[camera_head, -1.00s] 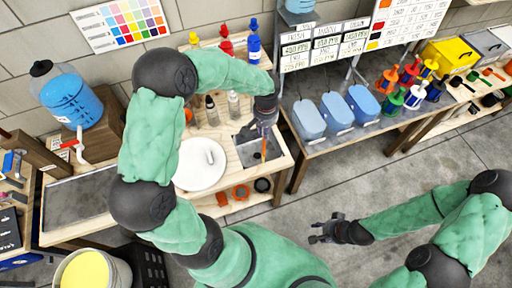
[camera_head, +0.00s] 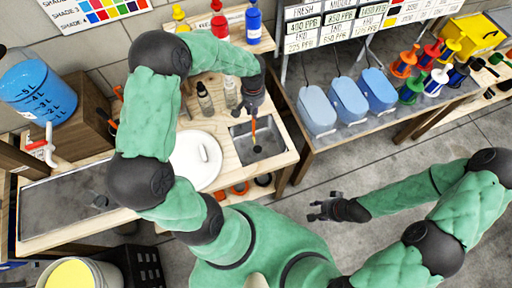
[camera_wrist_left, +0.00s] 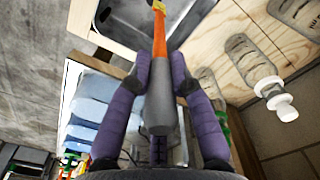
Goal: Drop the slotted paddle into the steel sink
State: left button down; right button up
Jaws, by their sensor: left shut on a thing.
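The slotted paddle (camera_head: 254,131) has an orange shaft and a grey handle. It hangs nearly upright from my left gripper (camera_head: 252,108), over the steel sink (camera_head: 274,141), a square basin with a dark drain set in the wooden counter. In the left wrist view, the gripper's two purple-grey fingers (camera_wrist_left: 159,75) are shut on the grey handle (camera_wrist_left: 160,100), with the orange shaft (camera_wrist_left: 159,30) reaching toward the sink at the top. My right gripper (camera_head: 325,208) is open and empty over the floor.
A round white lid (camera_head: 190,165) lies left of the sink. Small bottles (camera_head: 206,100) stand behind it. A blue water tank (camera_head: 38,90) stands at the left. The floor at right is clear.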

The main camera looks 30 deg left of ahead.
aim_at(254, 122)
pick_arm(q)
jog(key=shift+f+b, duration=2.2)
jog(key=shift+f, duration=2.05)
jog(key=c, duration=1)
grip_release()
jog(key=shift+c, duration=0.2)
notch_tip(254, 122, up, 12)
jog(key=shift+r, duration=0.1)
